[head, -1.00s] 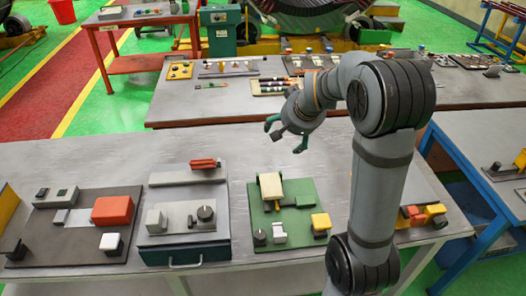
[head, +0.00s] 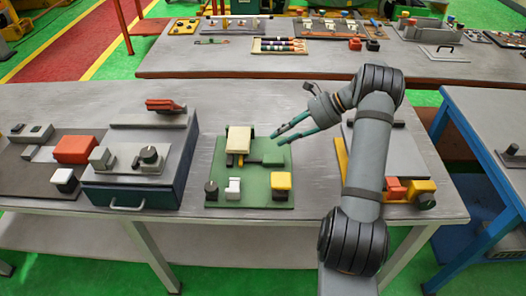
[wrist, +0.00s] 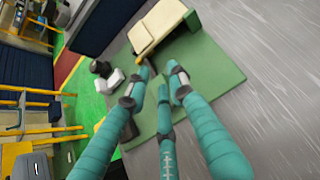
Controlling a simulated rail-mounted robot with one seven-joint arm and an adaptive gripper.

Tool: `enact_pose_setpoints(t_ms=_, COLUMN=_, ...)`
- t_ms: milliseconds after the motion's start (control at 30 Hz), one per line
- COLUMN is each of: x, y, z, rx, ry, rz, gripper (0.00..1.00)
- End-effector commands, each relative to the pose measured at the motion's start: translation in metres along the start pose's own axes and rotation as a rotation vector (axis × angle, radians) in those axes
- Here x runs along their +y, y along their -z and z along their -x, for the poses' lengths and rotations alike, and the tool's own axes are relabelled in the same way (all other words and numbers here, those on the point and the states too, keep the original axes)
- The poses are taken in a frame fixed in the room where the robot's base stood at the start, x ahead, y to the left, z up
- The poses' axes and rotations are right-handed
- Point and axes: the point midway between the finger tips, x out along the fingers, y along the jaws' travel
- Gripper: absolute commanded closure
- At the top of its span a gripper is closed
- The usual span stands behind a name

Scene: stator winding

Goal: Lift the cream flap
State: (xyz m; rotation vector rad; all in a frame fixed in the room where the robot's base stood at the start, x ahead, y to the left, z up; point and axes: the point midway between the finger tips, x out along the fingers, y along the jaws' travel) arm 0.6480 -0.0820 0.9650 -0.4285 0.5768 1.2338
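The cream flap (head: 239,139) is a small block-like plate at the back left of a green board (head: 262,197) on the near table. A yellowish part shows under its front edge. In the wrist view the cream flap (wrist: 158,24) is at the top, beyond the fingertips. My gripper (head: 277,138) is just right of the flap, over the board's back right edge, and does not touch the flap. Its teal fingers (wrist: 158,78) are apart with nothing between them in the wrist view.
On the green board are a yellow block (head: 281,181), a white part (head: 233,187) and a black knob (head: 211,189). A dark box with a grey top (head: 137,160) stands to the left. A board with orange and yellow blocks (head: 421,187) lies to the right. Table behind the green board is bare.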

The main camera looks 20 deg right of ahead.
Motion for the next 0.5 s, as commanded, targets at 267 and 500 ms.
enact_pose_setpoints(t_ms=267, x=0.001, y=0.0, z=-0.005, rx=0.001, ry=-0.002, rz=0.002, gripper=0.95)
enact_pose_setpoints(t_ms=500, x=0.002, y=-0.002, z=-0.041, rx=0.001, ry=-0.005, rz=0.001, gripper=1.0)
